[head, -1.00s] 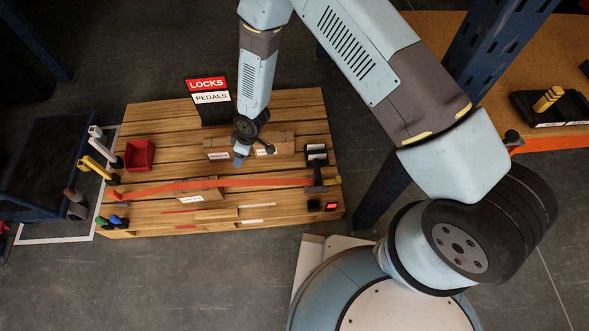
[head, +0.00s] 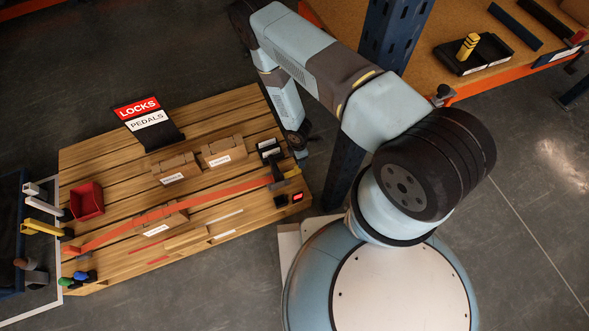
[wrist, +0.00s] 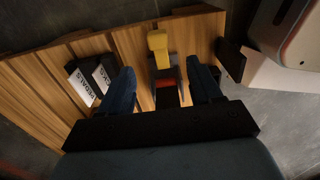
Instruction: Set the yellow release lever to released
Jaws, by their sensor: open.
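In the wrist view the lever (wrist: 158,44) stands between and slightly beyond my two dark blue fingertips. My gripper (wrist: 162,70) is open, with a finger on either side of the ratchet's line and no visible contact. In the head view my arm's end is just above the ratchet, at the pallet's right edge, and the fingers are hard to make out.
Two labelled black blocks (wrist: 90,81) stand left of my fingers. Cardboard boxes (head: 222,151), a LOCKS/PEDALS sign (head: 146,118) and a red bin (head: 87,201) are on the pallet (head: 100,155). A blue rack post (head: 345,160) stands close on the right.

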